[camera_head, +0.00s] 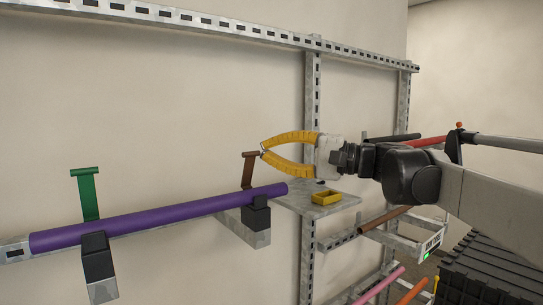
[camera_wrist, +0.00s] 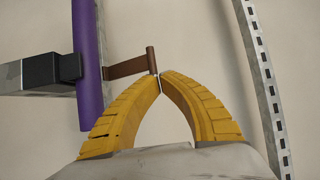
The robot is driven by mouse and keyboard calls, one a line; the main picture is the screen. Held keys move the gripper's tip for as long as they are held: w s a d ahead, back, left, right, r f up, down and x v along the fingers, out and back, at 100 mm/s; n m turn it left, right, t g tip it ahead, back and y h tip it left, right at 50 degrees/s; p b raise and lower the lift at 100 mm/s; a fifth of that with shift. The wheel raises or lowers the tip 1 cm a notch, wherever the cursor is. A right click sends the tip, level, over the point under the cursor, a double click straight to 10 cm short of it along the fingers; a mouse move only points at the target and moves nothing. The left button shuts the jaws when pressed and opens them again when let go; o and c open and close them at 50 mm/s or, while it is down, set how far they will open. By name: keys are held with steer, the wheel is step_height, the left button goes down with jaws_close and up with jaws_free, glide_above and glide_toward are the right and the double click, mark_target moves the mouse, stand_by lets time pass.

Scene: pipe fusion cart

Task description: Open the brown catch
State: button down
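The brown catch (camera_head: 248,172) stands raised above the black clamp (camera_head: 256,215) near the right end of the purple pipe (camera_head: 160,217), with a short crossbar at its top. In the wrist view the brown catch (camera_wrist: 127,68) reaches from the pipe (camera_wrist: 88,60) toward my fingertips. My gripper (camera_head: 263,148) has yellow fingers curved together, with the tips meeting. In the wrist view my gripper (camera_wrist: 160,76) has its tips right by the end of the crossbar. I cannot tell if they touch it. Nothing shows between the fingers.
A green catch (camera_head: 88,195) stands raised over another black clamp (camera_head: 97,258) on the left. A small yellow tray (camera_head: 326,197) sits on a grey shelf (camera_head: 300,203) below my gripper. A metal upright (camera_head: 312,85) stands behind. More pipes lie at the lower right.

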steer(key=shift+w+a+r, duration=0.1)
steer(key=shift+w+a, duration=0.2)
steer(key=shift+w, duration=0.1)
stand_by(0.5)
